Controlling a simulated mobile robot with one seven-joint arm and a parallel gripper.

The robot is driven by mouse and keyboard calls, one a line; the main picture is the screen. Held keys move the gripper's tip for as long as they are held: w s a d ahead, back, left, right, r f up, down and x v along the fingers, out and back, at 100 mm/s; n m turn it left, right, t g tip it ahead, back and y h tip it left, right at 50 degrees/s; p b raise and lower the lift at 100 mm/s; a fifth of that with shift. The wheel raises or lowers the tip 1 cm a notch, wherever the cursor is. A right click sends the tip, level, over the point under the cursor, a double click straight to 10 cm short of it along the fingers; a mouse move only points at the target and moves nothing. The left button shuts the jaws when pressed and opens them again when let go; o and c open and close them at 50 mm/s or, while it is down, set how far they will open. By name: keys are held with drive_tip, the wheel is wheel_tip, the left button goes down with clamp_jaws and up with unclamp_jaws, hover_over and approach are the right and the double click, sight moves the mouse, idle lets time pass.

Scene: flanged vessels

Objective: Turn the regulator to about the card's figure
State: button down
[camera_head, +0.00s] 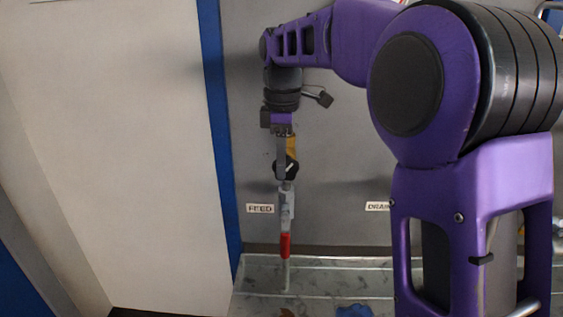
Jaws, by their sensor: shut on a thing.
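My gripper (283,160) points down in front of the grey wall and is shut on a black knob (291,169) with a pale mark, which I take as the regulator. The fingers hide part of the knob. Just below it is a grey fitting (287,206) on a vertical line. A yellow piece (292,145) shows behind the fingers; I cannot tell what it is. No card with a readable figure is in view, and the knob's setting is too small to read.
A "DRAIN" label (377,206) is to the right, partly hidden by my arm. A clear-walled tray (255,272) with a blue item (353,311) lies below. A blue post (215,100) stands left.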

drive_tip(key=shift+y, duration=0.3)
drive_tip(key=shift+d+y+b, duration=0.25)
drive_tip(key=shift+y+b, duration=0.25)
drive_tip(key=shift+y, duration=0.5)
drive_tip(key=y+b, duration=0.2)
drive_tip(key=shift+d+f+y, duration=0.1)
drive_tip(key=shift+d+y, duration=0.15)
drive_tip(key=shift+y, duration=0.05)
drive_tip(key=y+b, duration=0.2)
drive_tip(key=b, duration=0.1)
drive_tip(key=y+b, duration=0.1)
drive_tip(key=shift+d+f+y, duration=0.15)
drive_tip(key=shift+d+y, duration=0.1)
drive_tip(key=shift+y, duration=0.05)
drive_tip(key=y+b, duration=0.2)
drive_tip(key=shift+d+y, duration=0.2)
drive_tip(key=shift+y, duration=0.2)
drive_tip(key=y, duration=0.2)
drive_tip(key=shift+d+y+b, duration=0.1)
drive_tip(key=shift+y+b, duration=0.2)
drive_tip(key=shift+b, duration=0.1)
drive_tip(key=shift+d+t+y, duration=0.15)
drive_tip(key=shift+t+y, duration=0.15)
drive_tip(key=shift+y, duration=1.6)
